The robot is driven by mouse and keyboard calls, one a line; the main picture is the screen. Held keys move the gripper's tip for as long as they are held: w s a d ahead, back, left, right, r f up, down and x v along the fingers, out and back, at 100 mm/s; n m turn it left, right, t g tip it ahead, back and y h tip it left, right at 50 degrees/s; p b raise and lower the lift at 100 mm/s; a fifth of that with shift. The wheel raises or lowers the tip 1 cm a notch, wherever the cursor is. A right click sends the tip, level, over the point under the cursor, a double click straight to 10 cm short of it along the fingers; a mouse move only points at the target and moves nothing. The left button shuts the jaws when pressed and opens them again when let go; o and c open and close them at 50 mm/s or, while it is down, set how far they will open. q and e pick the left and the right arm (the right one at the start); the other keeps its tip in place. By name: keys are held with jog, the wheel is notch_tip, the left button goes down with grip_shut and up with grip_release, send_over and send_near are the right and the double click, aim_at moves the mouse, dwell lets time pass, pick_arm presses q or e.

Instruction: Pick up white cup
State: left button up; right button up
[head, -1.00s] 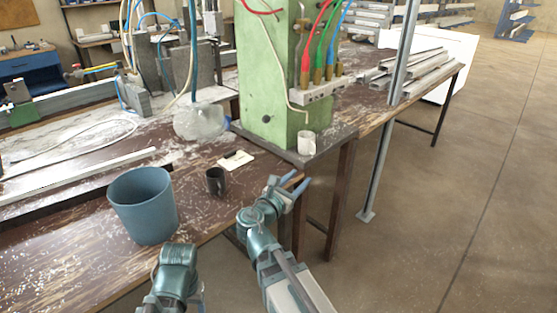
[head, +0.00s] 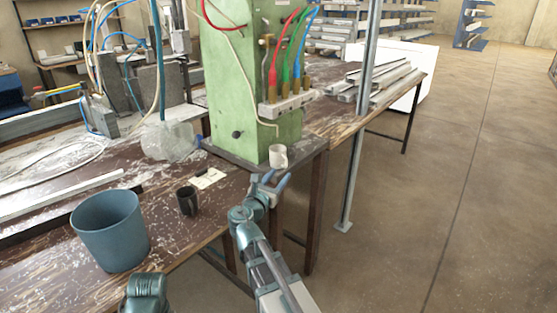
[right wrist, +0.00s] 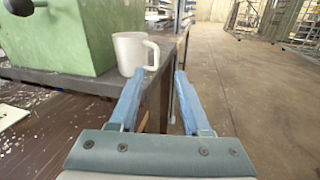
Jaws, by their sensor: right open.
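The white cup (head: 278,156) stands upright on the dark base plate at the front right corner of the green machine. In the right wrist view the white cup (right wrist: 135,53) is ahead and left of centre, with its handle to the right. My right gripper (head: 274,181) is open and empty, just in front of and below the cup in the head view. In the right wrist view the two blue fingers of the right gripper (right wrist: 157,90) are spread apart, the cup beyond them and not between them. My left arm shows only in part at the bottom; its gripper is out of view.
A black mug (head: 188,200) and a blue-grey bucket (head: 110,232) stand on the worn table, left of my right arm. The green machine (head: 238,90) rises behind the cup. A metal post (head: 364,110) stands to the right. The floor at right is free.

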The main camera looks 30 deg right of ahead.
aim_at(283, 166)
jog(key=w+d, duration=0.1)
jog(key=w+d+r+p, duration=0.1)
jog(key=w+d, duration=0.1)
jog(key=shift+w, duration=0.1)
jog(key=shift+w+d, duration=0.2)
jog(key=shift+d, duration=0.25)
jog(key=shift+c, duration=0.3)
grip_shut()
dwell(0.9)
